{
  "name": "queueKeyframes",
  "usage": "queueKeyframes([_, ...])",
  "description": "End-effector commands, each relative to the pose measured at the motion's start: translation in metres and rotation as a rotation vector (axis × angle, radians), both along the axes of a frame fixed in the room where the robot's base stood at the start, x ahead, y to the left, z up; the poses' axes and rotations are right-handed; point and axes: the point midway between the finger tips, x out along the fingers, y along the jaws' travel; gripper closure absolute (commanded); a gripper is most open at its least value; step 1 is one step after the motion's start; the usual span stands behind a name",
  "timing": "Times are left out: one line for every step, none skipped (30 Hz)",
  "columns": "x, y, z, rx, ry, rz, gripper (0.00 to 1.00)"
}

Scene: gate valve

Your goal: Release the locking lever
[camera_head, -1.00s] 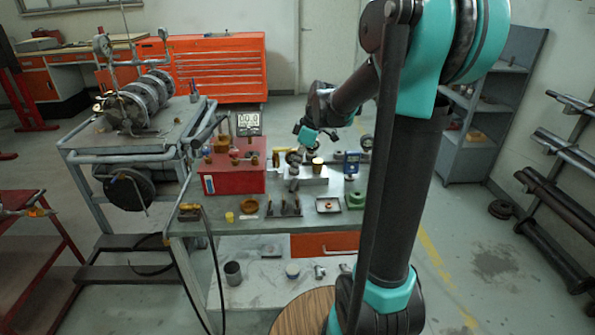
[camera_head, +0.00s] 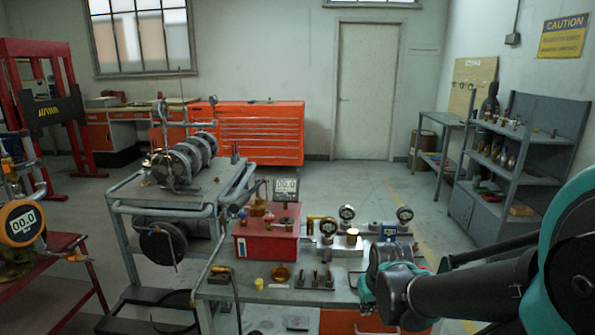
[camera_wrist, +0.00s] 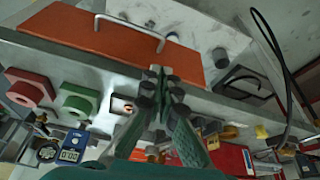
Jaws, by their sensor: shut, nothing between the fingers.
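I cannot pick out a locking lever for certain in either view. Gauges (camera_head: 346,212) and brass fittings stand on a silver block (camera_head: 345,246) on the workbench in the head view. A red box (camera_head: 266,237) with fittings on top stands left of them. My gripper (camera_wrist: 164,80) shows in the wrist view, its dark fingertips together and nothing held. It appears in front of the orange drawer (camera_wrist: 115,38) and the bench edge. In the head view, my arm's end is at the bench's right front, and its wrist hides the fingers.
A black hose (camera_wrist: 283,70) hangs to the right. A grey shelf (camera_head: 520,165) stands at the right in the head view. Floor behind the bench is clear.

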Motion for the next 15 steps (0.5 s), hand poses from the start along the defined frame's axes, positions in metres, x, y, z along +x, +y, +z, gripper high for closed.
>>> queueKeyframes([-0.007,-0.002,-0.004,0.004,-0.007,-0.035,0.99])
queueKeyframes([-0.010,-0.003,-0.006,0.006,-0.010,-0.051,0.95])
queueKeyframes([-0.010,-0.004,-0.006,0.009,-0.011,-0.070,0.90])
queueKeyframes([-0.009,-0.004,-0.005,0.011,-0.010,-0.078,0.86])
queueKeyframes([-0.006,-0.004,-0.003,0.013,-0.007,-0.088,0.83])
queueKeyframes([0.002,-0.003,0.002,0.017,0.001,-0.097,0.78])
queueKeyframes([0.010,-0.001,0.008,0.021,0.010,-0.104,0.74])
queueKeyframes([0.019,0.001,0.014,0.025,0.022,-0.113,0.70])
queueKeyframes([0.034,0.004,0.025,0.032,0.040,-0.127,0.65])
queueKeyframes([0.046,0.007,0.034,0.036,0.057,-0.139,0.64])
queueKeyframes([0.060,0.010,0.043,0.042,0.074,-0.153,0.64])
queueKeyframes([0.078,0.015,0.056,0.049,0.099,-0.173,0.64])
queueKeyframes([0.091,0.019,0.066,0.052,0.117,-0.189,0.64])
queueKeyframes([0.105,0.024,0.076,0.057,0.137,-0.205,0.64])
queueKeyframes([0.122,0.030,0.088,0.060,0.163,-0.227,0.64])
